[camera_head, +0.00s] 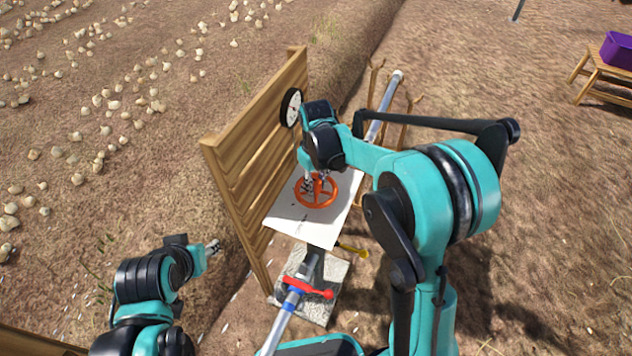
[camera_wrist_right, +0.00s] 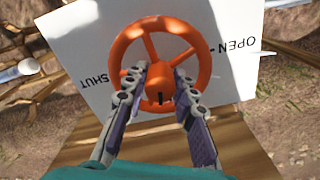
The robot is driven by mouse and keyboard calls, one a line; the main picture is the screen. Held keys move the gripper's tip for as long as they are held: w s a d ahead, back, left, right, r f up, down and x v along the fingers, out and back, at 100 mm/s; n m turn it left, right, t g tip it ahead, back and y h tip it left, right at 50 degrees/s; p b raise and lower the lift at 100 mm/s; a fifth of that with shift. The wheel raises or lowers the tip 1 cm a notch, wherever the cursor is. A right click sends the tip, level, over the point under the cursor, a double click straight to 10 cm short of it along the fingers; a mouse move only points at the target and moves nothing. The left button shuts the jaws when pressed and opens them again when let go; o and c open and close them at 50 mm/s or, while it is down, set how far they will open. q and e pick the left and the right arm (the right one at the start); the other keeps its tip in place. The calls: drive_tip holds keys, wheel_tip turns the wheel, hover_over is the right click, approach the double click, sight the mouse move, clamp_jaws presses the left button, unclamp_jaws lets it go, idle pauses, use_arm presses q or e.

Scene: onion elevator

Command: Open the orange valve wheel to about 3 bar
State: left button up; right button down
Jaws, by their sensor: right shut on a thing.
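The orange valve wheel (camera_head: 330,197) lies over a white plate (camera_head: 287,212) beside the wooden panel. In the right wrist view the orange valve wheel (camera_wrist_right: 203,66) shows its spokes and hub, and the white plate (camera_wrist_right: 228,20) reads OPEN at right and SHUT at left. My right gripper (camera_head: 318,182) is shut on the wheel from above, its fingers on either side of the hub in the right wrist view (camera_wrist_right: 160,85). A round gauge (camera_head: 291,107) is on the panel; its reading is too small to tell. My left gripper (camera_head: 214,247) is low at left, apart from everything; its jaws are unclear.
The wooden panel (camera_head: 240,160) stands just left of the wheel. A grey pipe with a red handle (camera_head: 308,288) and a yellow handle (camera_head: 352,250) runs below the plate. A purple crate (camera_head: 617,50) sits on a wooden table at far right. Onions lie on the soil at left.

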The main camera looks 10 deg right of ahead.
sight(316, 181)
drive_tip(key=shift+n, duration=1.2)
drive_tip(key=c, duration=1.2)
unclamp_jaws()
drive_tip(key=shift+r, duration=0.1)
wheel_tip(316, 181, up, 12)
drive_tip(key=shift+f, duration=0.1)
